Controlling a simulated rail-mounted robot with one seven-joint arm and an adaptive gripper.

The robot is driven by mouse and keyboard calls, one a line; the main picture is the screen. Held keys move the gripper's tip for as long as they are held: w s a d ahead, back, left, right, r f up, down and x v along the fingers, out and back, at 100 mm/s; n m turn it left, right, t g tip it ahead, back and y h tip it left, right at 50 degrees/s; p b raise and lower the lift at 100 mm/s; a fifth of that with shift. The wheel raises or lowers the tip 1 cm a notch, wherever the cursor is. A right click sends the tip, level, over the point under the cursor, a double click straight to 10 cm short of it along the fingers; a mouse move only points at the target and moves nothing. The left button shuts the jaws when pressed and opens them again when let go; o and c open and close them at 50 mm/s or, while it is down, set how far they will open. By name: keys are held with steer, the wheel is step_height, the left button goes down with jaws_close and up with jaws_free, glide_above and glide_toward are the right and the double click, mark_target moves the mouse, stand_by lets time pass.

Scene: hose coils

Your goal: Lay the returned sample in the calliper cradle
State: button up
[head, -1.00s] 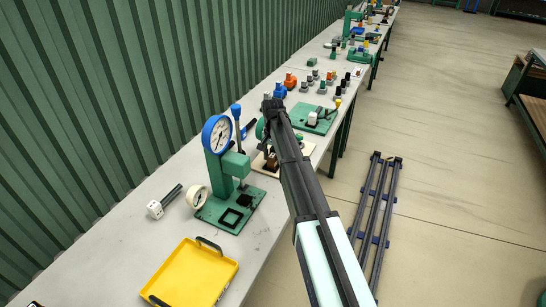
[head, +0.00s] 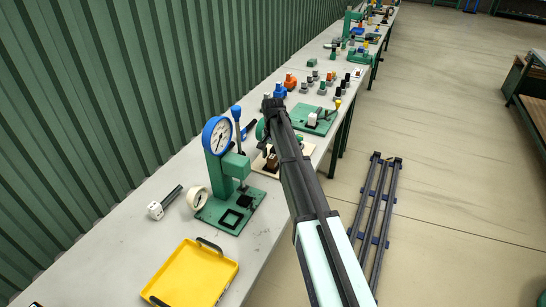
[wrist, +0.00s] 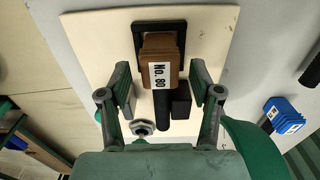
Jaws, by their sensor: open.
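A brown block labelled "No. 80" (wrist: 160,72) with a dark cylinder (wrist: 167,108) on its near side is at a black square frame on a cream board (wrist: 105,55). I take it for the sample. It also shows in the head view as a brown piece (head: 271,161), partly behind my arm. My gripper (wrist: 154,100) is open, one finger on each side of the dark cylinder, with visible gaps. In the head view my gripper (head: 267,138) is over the board, largely hidden. I cannot tell which fixture is the calliper cradle.
A green stand with a blue-rimmed dial (head: 219,134) is left of my gripper. A yellow tray (head: 191,275), a cream ring (head: 197,198) and a white block with dark rods (head: 156,209) lie nearer. A green plate fixture (head: 318,127) and several small fittings are beyond.

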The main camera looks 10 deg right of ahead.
steer(key=shift+r+p, duration=1.6)
steer(key=shift+r, duration=1.95)
